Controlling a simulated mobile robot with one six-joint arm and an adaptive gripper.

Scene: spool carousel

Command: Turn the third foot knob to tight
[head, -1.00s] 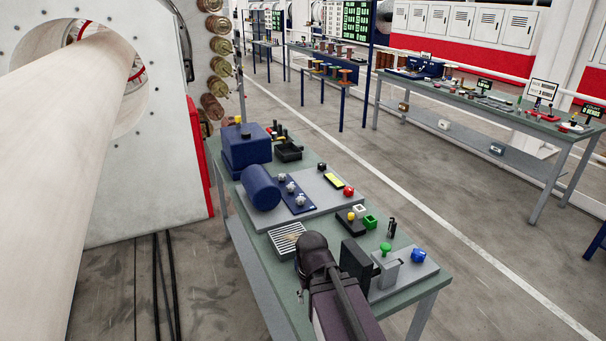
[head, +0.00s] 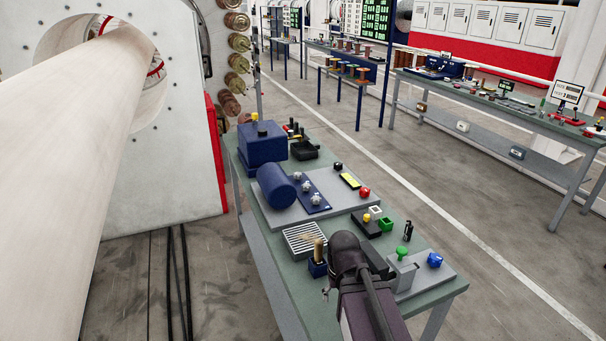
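Which one counts as third, and how tight each is, I cannot tell. My arm rises at the bottom centre, over the near part of the bench, clear of the knobs in the picture.
The green bench (head: 278,275) also holds a vent grille (head: 305,239), a blue holder with a brown-handled tool (head: 318,257), a red button (head: 364,193), a green knob (head: 401,252) and a blue knob (head: 434,260). A large pale roll (head: 70,190) lies left. Open floor lies right.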

